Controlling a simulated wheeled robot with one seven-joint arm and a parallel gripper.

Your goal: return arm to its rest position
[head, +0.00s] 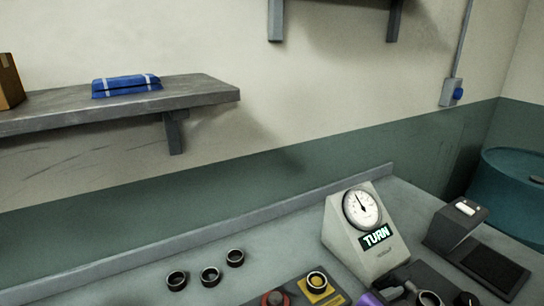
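My gripper does not show clearly in the head view. The grey gauge housing (345,240) stands on the bench with a round white dial (362,209) and a lit display (376,236) reading "TURN". Three dark rings (209,276) lie in a row on the bench to its left. A red round part (274,299) is beside that block. A dark handle-like part (402,281) and a purple piece (370,299) are cut off at the bottom edge.
A wall shelf (205,91) at left holds a blue bundle (126,86) and a cardboard box (9,81). A dark stand (455,226) with a black pad (495,268) is at the bench's right. A teal drum (510,190) stands beyond. The bench's back left is clear.

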